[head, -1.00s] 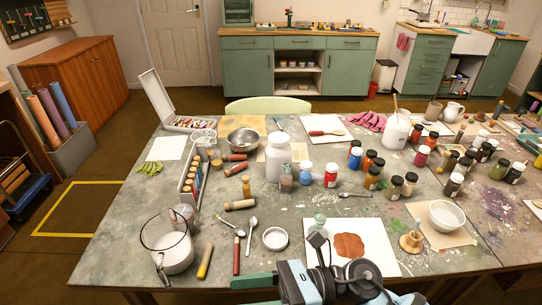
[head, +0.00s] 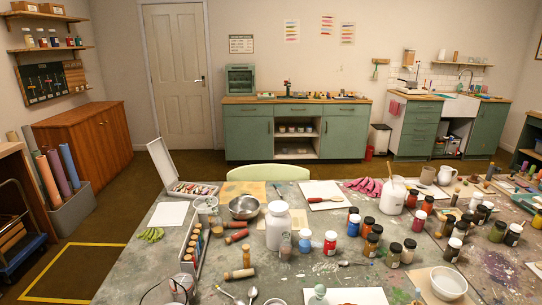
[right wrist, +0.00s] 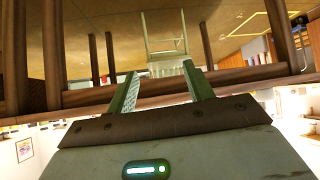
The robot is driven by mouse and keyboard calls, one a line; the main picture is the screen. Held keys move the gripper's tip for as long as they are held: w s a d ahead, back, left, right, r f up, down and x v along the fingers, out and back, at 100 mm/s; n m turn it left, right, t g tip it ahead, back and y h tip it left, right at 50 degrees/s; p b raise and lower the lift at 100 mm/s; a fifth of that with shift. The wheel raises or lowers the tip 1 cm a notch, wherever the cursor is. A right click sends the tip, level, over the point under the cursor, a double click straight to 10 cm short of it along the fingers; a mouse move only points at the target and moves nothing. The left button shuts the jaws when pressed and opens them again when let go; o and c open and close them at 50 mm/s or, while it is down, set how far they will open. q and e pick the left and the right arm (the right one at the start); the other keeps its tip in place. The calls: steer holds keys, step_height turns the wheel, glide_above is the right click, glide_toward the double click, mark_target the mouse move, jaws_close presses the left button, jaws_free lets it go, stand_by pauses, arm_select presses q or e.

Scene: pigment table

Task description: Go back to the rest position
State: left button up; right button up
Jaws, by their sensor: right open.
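My right gripper (right wrist: 160,88) shows in the right wrist view with its two green fingers apart and nothing between them. That view appears upside down, and the gripper is near the table's edge (right wrist: 90,97), with table legs and a pale green chair (right wrist: 163,45) beyond. Neither gripper shows in the head view now. My left gripper is in no current view.

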steer(key=shift+s+d+f+m+g, duration=0.15)
steer(key=shift+s+f+m+g, duration=0.15)
steer(key=shift+s, duration=0.35)
steer(key=shift+s+d+f+m+g, duration=0.2)
steer(key=shift+s+f+m, duration=0.1)
steer(key=shift+s, duration=0.35)
